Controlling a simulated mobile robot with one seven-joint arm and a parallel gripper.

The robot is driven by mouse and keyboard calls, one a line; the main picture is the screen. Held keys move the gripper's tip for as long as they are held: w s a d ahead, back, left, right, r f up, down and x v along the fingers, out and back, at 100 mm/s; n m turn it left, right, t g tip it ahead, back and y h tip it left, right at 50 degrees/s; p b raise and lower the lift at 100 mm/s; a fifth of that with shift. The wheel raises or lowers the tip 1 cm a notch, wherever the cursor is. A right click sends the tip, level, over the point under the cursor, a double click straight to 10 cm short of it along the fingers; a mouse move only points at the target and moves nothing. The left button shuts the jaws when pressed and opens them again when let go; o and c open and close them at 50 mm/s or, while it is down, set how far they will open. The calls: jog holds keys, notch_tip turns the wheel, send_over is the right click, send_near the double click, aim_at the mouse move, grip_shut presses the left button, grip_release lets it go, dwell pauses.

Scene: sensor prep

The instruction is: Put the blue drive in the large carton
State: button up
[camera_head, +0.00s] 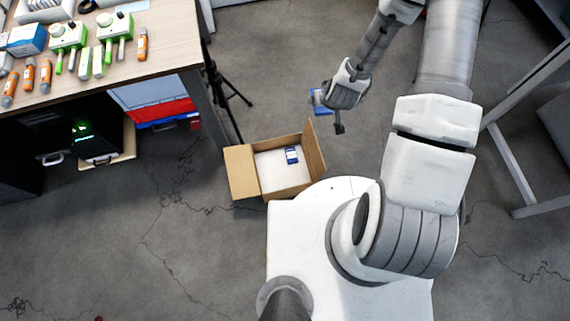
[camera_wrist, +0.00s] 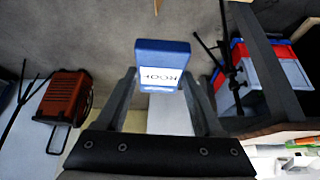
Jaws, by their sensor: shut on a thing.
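The blue drive (camera_wrist: 163,52) with a white label sits between the two fingers of my gripper (camera_wrist: 160,78) in the wrist view. The gripper is shut on it. In the head view the drive (camera_head: 319,99) shows as a small blue patch beside my gripper (camera_head: 330,100), partly hidden by it. The open cardboard carton (camera_head: 240,171) stands on the floor in the head view, below and left of the gripper. A small blue-and-white item (camera_head: 292,155) lies inside on its pale bottom. The drive is outside the carton, up and right of it in the picture.
A wooden table (camera_head: 165,45) with green-and-white devices and orange tubes stands at the upper left. A black tripod (camera_head: 233,95) is between table and carton. A red and blue crate (camera_head: 160,112) is under the table. A metal frame (camera_head: 515,165) stands right. Floor around the carton is mostly clear.

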jog(key=w+a+f+n+y+b, duration=0.1)
jog(key=w+a+f+b, duration=0.15)
jog(key=f, duration=0.35)
jog(key=w+a+f+n+b, duration=0.1)
jog(key=a+f+n+b, duration=0.15)
jog(key=f, duration=0.45)
jog(key=n+g+y+b, duration=0.3)
jog(key=n+b, duration=0.4)
jog(key=b, duration=1)
send_over(270, 172)
jog(key=s+d, duration=0.1)
jog(key=d, duration=0.1)
notch_tip(270, 172, down, 45)
jog(key=shift+a+f, duration=0.15)
jog(key=shift+f, duration=0.05)
jog(key=shift+m, duration=0.25)
notch_tip(270, 172, down, 5)
jog(key=b, duration=0.2)
jog(key=shift+b, duration=0.4)
jog(key=shift+r, duration=0.15)
jog(key=o, duration=1.5)
jog(key=shift+r, duration=0.15)
